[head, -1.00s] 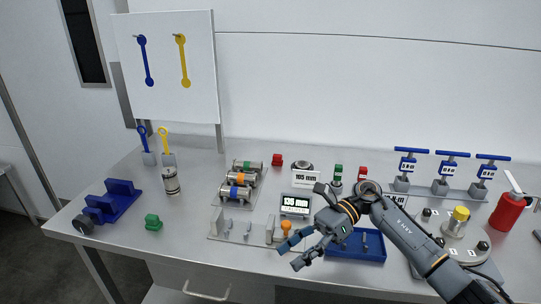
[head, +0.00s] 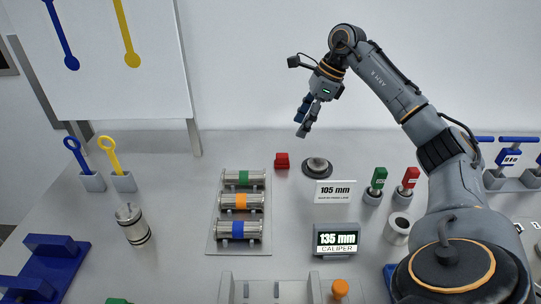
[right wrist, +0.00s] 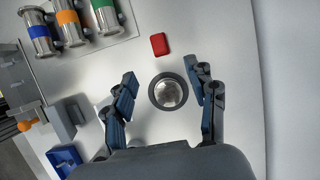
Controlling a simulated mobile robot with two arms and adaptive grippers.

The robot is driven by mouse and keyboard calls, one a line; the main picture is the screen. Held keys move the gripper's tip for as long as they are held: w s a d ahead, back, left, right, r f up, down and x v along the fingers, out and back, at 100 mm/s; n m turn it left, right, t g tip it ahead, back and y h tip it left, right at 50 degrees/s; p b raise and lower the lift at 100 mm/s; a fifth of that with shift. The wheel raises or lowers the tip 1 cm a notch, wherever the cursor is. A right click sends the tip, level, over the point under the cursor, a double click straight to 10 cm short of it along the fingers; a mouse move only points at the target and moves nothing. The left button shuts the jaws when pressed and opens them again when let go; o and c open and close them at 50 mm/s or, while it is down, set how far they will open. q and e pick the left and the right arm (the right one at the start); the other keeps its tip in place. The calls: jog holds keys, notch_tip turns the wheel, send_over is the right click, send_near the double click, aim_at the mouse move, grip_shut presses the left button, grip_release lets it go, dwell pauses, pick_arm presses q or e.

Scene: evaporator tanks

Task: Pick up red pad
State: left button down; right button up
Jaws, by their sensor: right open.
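A small red pad (head: 282,160) lies on the grey table near its back edge, just right of the green-banded cylinder. In the right wrist view the red pad (right wrist: 158,44) lies beyond the fingertips, slightly left of the middle between them. My right gripper (head: 304,117) is raised above the back of the table, pointing down, open and empty. In the right wrist view its open fingers (right wrist: 166,88) lie either side of a round metal disc (right wrist: 171,91), which is below on the table. My left gripper is not in view.
The disc (head: 317,167) stands right of the pad. A rack of banded cylinders (head: 212,236) is to the left. A "105 mm" sign (head: 336,191), a caliper display (head: 337,239) and green (head: 378,180) and red (head: 409,180) tagged items stand right. The wall is behind.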

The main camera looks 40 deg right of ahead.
send_over(283, 155)
jog(key=s+d, duration=0.2)
notch_tip(283, 155, down, 5)
jog(key=shift+x, duration=1.1)
jog(key=x, duration=0.2)
jog(key=p+x, duration=0.1)
jog(key=x, duration=0.1)
jog(key=shift+w+a+f+p, duration=0.1)
jog(key=shift+w+a+p, duration=0.05)
jog(key=shift+w+p, duration=0.2)
jog(key=shift+f, duration=0.15)
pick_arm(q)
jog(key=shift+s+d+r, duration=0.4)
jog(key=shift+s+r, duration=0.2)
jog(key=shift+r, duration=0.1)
pick_arm(e)
jog(key=shift+c, duration=0.4)
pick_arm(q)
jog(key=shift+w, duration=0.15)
pick_arm(e)
grip_shut()
